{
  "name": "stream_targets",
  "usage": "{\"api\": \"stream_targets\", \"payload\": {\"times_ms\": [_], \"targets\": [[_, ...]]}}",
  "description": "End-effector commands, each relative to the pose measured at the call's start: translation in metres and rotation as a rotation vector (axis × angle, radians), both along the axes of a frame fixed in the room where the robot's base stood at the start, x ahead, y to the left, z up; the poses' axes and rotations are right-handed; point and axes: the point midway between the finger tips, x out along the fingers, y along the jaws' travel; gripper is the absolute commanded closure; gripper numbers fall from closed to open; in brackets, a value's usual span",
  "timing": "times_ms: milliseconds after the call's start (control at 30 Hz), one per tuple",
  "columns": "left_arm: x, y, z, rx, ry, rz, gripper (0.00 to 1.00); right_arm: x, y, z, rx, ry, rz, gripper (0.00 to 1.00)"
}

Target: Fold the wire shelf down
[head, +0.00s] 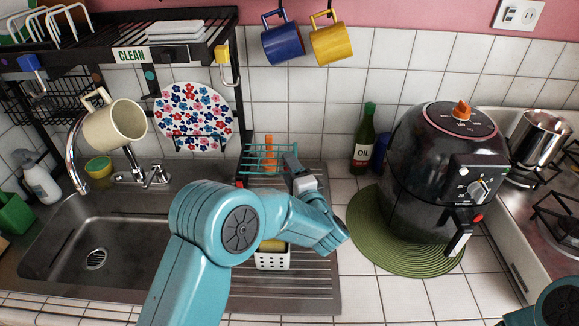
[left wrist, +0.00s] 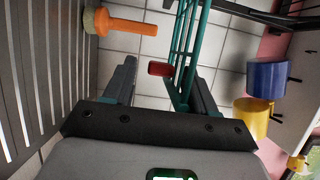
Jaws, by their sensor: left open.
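The teal wire shelf (head: 262,157) is in front of the tiled wall, above the drainboard, right of the black rack. Its exact tilt is hard to tell. In the left wrist view its wire grid (left wrist: 187,38) runs down the picture to the right finger. A small red piece (left wrist: 160,69) shows beside it, between the finger lines. My left gripper (head: 292,165) is close to the right end of the shelf. It is open in the left wrist view (left wrist: 160,88), with its fingers wide apart. Contact with the shelf is not clear. My right gripper is out of view.
An orange-handled brush (head: 270,146) stands behind the shelf. A white basket (head: 272,261) sits on the drainboard below my arm. The oil bottle (head: 364,140) and black air fryer (head: 440,180) stand to the right. Blue (head: 283,43) and yellow mugs (head: 332,43) hang above.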

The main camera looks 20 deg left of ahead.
Motion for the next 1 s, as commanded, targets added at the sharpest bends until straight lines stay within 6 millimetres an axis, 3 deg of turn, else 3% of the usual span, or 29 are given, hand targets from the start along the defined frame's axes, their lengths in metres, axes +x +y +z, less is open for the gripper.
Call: {"api": "stream_targets", "payload": {"times_ms": [333, 500, 633, 767, 1000], "targets": [[0.003, 0.004, 0.0, 0.001, 0.001, 0.0, 0.47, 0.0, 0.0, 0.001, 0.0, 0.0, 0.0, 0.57], [0.003, 0.004, -0.001, 0.0, 0.002, 0.0, 1.0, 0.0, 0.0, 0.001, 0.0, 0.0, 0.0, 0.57], [0.003, 0.004, -0.001, -0.001, 0.004, 0.0, 1.0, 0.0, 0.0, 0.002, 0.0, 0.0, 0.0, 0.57], [0.003, 0.003, 0.012, -0.001, 0.006, 0.0, 1.0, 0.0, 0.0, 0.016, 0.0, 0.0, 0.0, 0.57], [0.003, 0.003, 0.008, 0.002, 0.0, 0.0, 1.0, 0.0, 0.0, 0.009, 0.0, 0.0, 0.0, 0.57]]}}
